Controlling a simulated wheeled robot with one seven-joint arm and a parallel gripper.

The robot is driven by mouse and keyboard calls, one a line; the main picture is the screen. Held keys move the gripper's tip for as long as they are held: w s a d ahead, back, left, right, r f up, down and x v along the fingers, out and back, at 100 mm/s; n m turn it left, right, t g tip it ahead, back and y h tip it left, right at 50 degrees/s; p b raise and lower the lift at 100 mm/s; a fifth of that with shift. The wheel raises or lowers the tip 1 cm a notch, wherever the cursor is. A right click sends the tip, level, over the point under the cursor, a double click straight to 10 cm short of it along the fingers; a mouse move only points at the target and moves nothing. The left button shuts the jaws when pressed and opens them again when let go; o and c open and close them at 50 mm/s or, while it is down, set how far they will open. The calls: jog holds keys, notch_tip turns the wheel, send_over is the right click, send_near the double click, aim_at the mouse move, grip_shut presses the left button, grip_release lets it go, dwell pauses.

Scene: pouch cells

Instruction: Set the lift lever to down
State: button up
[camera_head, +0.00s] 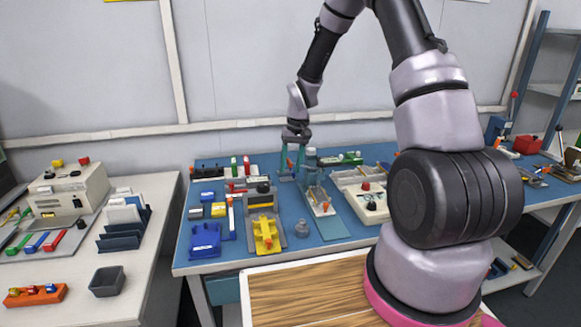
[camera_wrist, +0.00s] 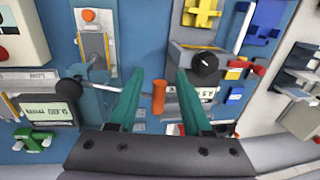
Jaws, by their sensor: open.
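My gripper (camera_head: 293,165) hangs over the back of the blue bench, between the device with the yellow fixture and the grey upright device. In the wrist view its two teal fingers (camera_wrist: 160,90) are spread apart, with nothing held. An orange cylindrical handle (camera_wrist: 158,97) on a thin rod shows between them; I cannot tell whether it touches either finger. A black ball knob (camera_wrist: 68,92) on a rod sits left of the fingers, by the grey device (camera_wrist: 93,45). I cannot tell for certain which of these is the lift lever, nor its position.
The device with the yellow fixture (camera_head: 264,232) has a black knob (camera_wrist: 204,63) close to the right finger. A digital readout box (camera_wrist: 48,112) lies to the left in the wrist view. Blue trays (camera_head: 205,238) and a white box with a red button (camera_head: 366,187) crowd the bench.

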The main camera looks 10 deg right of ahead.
jog(key=shift+f, duration=0.3)
grip_shut()
dwell(1.3)
